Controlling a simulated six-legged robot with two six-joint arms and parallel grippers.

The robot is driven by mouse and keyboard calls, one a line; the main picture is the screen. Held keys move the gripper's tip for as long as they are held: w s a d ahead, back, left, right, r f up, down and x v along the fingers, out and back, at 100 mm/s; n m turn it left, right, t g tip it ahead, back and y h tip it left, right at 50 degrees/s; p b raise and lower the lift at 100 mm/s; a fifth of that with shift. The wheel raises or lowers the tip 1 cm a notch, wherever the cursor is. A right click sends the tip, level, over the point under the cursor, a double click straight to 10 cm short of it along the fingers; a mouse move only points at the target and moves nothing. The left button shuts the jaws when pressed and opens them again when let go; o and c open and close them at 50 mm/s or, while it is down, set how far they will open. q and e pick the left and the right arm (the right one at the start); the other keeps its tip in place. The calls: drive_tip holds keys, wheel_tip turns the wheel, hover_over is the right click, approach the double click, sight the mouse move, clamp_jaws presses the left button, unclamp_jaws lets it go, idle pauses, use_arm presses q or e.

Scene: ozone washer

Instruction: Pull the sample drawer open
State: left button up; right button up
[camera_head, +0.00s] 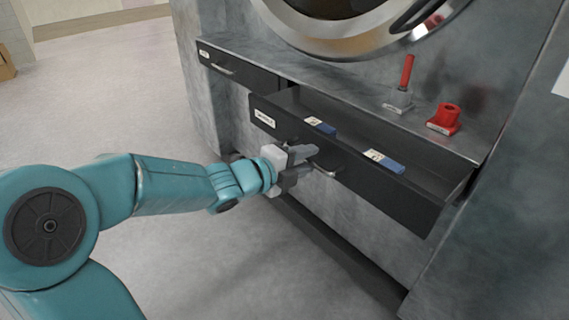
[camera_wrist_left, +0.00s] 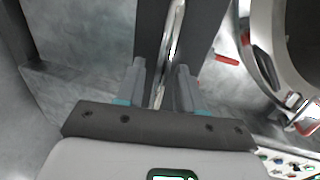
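The sample drawer (camera_head: 360,178), dark with a small white label, stands pulled out from the grey cabinet, its inside showing. Two blue-and-white items lie in it, one on the left (camera_head: 320,126) and one on the right (camera_head: 384,161). My left gripper (camera_head: 306,161) is at the drawer's front, by the left part of its handle (camera_head: 326,171). In the left wrist view, the metal handle (camera_wrist_left: 177,28) runs between the two fingers of the left gripper (camera_wrist_left: 160,88), which stand apart with gaps visible beside the bar. My right gripper is out of view.
A second drawer (camera_head: 236,70) to the left is shut. On the ledge above stand a red upright piece on a grey base (camera_head: 398,101) and a red holder (camera_head: 446,117). A round metal-rimmed door (camera_head: 345,40) is above.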

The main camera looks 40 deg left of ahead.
use_arm(q)
drive_tip(key=p+v, duration=0.3)
drive_tip(key=v, duration=1.2)
drive_tip(key=shift+s+p, duration=0.3)
drive_tip(key=shift+a+r, duration=0.1)
